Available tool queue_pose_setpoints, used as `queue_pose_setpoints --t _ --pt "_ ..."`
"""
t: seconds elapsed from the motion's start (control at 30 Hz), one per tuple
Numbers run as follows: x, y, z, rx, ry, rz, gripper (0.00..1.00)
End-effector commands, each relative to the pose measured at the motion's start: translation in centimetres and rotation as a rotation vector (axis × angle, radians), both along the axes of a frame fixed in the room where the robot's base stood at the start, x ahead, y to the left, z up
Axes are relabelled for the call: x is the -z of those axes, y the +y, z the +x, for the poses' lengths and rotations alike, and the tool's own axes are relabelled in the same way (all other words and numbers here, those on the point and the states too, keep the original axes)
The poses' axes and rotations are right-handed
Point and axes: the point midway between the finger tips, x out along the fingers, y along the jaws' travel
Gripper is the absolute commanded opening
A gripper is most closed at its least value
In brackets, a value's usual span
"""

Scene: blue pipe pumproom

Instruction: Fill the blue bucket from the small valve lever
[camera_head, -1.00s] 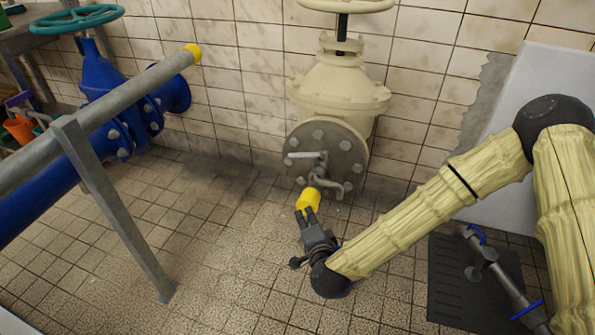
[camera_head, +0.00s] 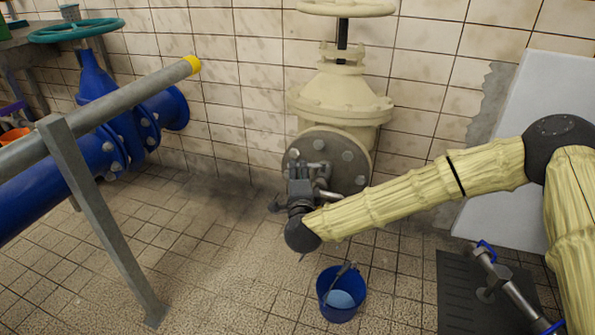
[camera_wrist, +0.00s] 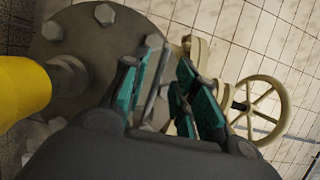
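The blue bucket (camera_head: 331,309) stands upright on the floor below my forearm in the head view. A pale blue patch shows inside it, and a grey piece leans over its rim. The small valve is on the grey round flange (camera_head: 350,157) under the cream valve. My gripper (camera_head: 305,167) is up at this small valve and hides part of it. In the wrist view, the teal-padded fingers (camera_wrist: 162,88) are apart, with a thin grey bar (camera_wrist: 151,84), likely the lever, between them. I cannot tell whether they touch it. A yellow cylinder (camera_wrist: 22,92) shows at left.
A grey rail (camera_head: 100,115) with a yellow end and a slanting post stands left, before blue pipework (camera_head: 160,110). A dark floor mat (camera_head: 455,295) with a grey pipe fitting lies right. The floor between post and bucket is clear.

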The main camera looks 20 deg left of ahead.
Motion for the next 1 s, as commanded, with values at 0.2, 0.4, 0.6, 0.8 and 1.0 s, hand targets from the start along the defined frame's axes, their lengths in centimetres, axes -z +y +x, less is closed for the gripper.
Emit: queue_pose_setpoints --t 0.2,0.4,0.6,0.8,1.0 --pt "0.1 0.8 2.3 0.0 -0.001 0.0 0.29" --pt "0.0 1.1 3.1 -0.001 0.0 0.0 0.29" --pt "0.0 1.1 3.1 -0.001 0.001 -0.001 0.29" --pt "0.0 1.1 3.1 -0.001 0.001 -0.001 0.01" --pt "0.0 1.1 3.1 -0.001 0.001 -0.001 0.0"
